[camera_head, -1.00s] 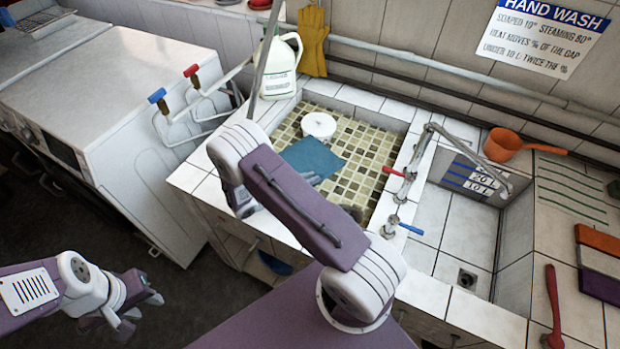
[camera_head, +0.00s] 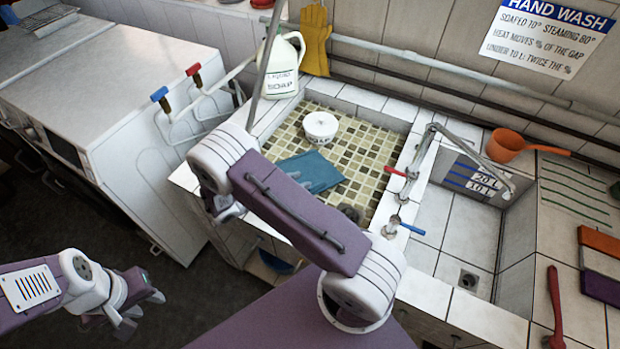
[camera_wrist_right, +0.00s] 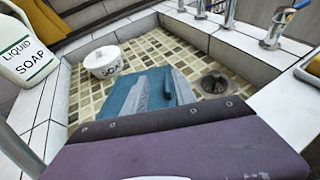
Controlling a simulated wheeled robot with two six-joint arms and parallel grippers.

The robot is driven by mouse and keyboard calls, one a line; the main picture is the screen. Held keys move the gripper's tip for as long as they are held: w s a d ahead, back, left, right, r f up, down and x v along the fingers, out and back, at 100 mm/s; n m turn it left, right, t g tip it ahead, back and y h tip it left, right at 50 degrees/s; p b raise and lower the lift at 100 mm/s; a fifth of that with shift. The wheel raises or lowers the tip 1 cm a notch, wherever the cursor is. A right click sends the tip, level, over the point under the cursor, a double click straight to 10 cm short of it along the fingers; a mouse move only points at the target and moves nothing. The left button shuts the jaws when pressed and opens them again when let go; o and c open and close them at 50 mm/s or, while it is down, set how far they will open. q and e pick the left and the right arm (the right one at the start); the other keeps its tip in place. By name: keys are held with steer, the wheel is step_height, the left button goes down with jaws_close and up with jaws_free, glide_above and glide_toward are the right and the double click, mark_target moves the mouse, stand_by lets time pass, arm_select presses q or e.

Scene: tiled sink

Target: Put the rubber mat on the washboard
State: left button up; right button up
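A flat teal-blue sheet (camera_head: 318,172), which looks like the rubber mat, is in the tiled basin; it also shows in the right wrist view (camera_wrist_right: 128,98). No washboard is plainly recognisable; a tiled slab with green ridged lines (camera_head: 573,193) is at the right. My right gripper (camera_wrist_right: 164,86) is over the teal sheet, its two grey fingers apart with blue showing between them. I cannot tell whether they touch it. My right arm hides most of this gripper in the head view. My left gripper (camera_head: 140,308) is open and empty at lower left, away from the basin.
A white soap bowl (camera_head: 320,128) stands behind the sheet, and a dark drain (camera_wrist_right: 214,84) lies to its right. A soap jug (camera_head: 281,68) stands at the back rim. Taps (camera_head: 400,205) divide the basins. An orange ladle (camera_head: 508,146) and red brush (camera_head: 554,310) are at right.

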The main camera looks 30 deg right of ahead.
steer(key=v, duration=0.6)
steer(key=shift+r, duration=0.1)
steer(key=s+a+r+m+y, duration=0.1)
steer(key=s+a+m+y, duration=0.1)
steer(key=s+m+y, duration=0.4)
steer(key=s+a+r+m+y, duration=0.2)
steer(key=s+m+y, duration=0.3)
steer(key=m, duration=0.8)
steer(key=y, duration=0.2)
steer(key=shift+s+a+r+y, duration=0.25)
steer(key=shift+s+r+y, duration=0.1)
steer(key=shift+s+y, duration=0.05)
